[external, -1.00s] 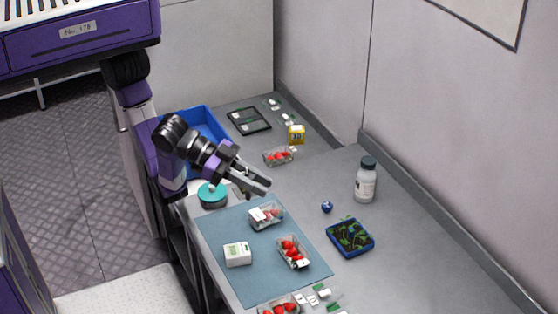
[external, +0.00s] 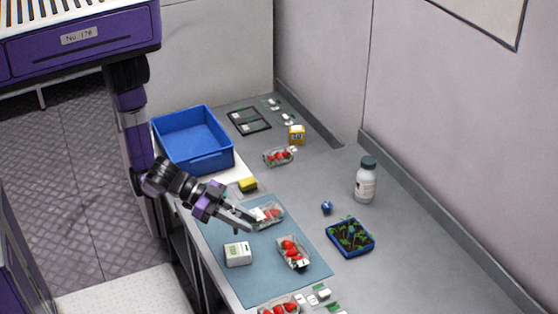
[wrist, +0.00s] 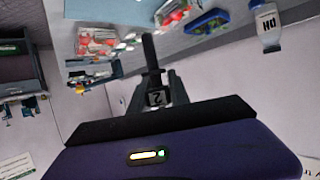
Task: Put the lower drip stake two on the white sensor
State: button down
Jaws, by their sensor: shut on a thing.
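My gripper (external: 243,217) is low over the left part of the blue-grey mat, just left of a strawberry punnet.
Strawberry punnets (external: 268,214) (external: 291,255) stand on the mat (external: 275,283). A blue bin (external: 193,140) and yellow sponge (external: 248,185) lie behind. A seedling tray (external: 350,240), blue ball (external: 327,207) and white bottle (external: 366,183) stand to the right.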

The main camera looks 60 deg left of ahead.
aim_at(236, 232)
jog(key=shift+f, duration=3.05)
jog(key=shift+f, duration=0.15)
jog(key=c, duration=1.2)
grip_release()
jog(key=shift+c, duration=0.2)
jog(key=shift+a+r, duration=0.1)
jog(key=shift+r, duration=0.15)
jog(key=b+v, duration=0.1)
jog(key=v, duration=1)
jog(key=shift+s+a+r, duration=0.2)
jog(key=shift+s+a, duration=0.05)
jog(key=shift+s, duration=0.05)
